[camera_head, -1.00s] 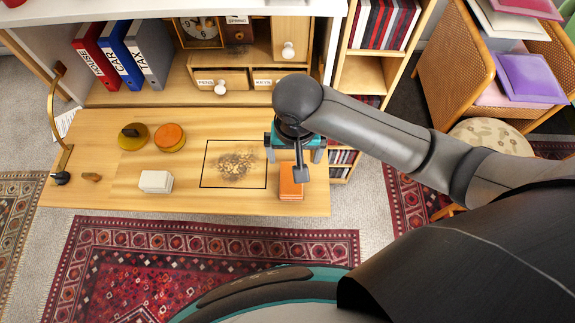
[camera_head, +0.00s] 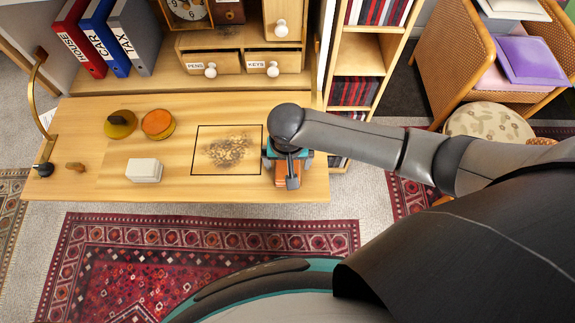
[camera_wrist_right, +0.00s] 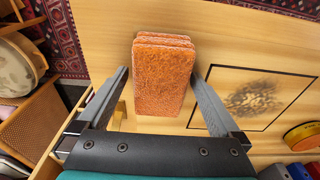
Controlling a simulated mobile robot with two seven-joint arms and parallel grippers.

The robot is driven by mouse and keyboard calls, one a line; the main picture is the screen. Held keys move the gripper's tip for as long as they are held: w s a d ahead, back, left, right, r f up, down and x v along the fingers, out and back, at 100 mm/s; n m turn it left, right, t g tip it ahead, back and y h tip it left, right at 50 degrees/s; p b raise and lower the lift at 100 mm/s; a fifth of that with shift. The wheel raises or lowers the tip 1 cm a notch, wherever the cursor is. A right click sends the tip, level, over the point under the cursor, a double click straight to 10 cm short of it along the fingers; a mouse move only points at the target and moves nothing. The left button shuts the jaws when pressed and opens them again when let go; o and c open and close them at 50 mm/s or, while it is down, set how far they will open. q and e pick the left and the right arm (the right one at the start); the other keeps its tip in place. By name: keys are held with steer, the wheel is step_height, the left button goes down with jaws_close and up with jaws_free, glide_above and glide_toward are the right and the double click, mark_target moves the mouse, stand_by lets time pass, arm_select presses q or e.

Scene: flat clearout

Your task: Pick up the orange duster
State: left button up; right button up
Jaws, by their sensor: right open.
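The orange duster (camera_wrist_right: 163,75) is a rectangular, rough-faced orange block on the wooden desk top. In the head view its orange edge (camera_head: 281,182) shows at the desk's front right, mostly hidden under my right gripper (camera_head: 287,170). In the right wrist view my right gripper (camera_wrist_right: 159,76) is open, with one finger on each side of the duster. A gap shows on the left; the right finger is very close to the duster, and I cannot tell whether it touches. My left gripper is not in view.
A black square outline with a dark smudge (camera_head: 228,150) lies just left of the duster. A white block (camera_head: 144,170) and two round pieces, one olive (camera_head: 120,124) and one orange-topped (camera_head: 158,124), are farther left. Drawers (camera_head: 211,63) stand behind; a bookshelf (camera_head: 360,54) stands behind right.

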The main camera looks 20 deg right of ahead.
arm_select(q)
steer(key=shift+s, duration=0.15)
arm_select(e)
steer(key=shift+f, duration=0.15)
steer(key=shift+c, duration=1.4)
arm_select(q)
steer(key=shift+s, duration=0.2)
arm_select(e)
steer(key=c, duration=1)
arm_select(q)
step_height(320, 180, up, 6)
steer(key=p, duration=0.6)
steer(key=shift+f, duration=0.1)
arm_select(e)
step_height(320, 180, up, 20)
steer(key=shift+r, duration=0.1)
steer(key=o, duration=0.8)
steer(key=c, duration=0.6)
steer(key=shift+w, duration=0.1)
steer(key=shift+c, duration=0.2)
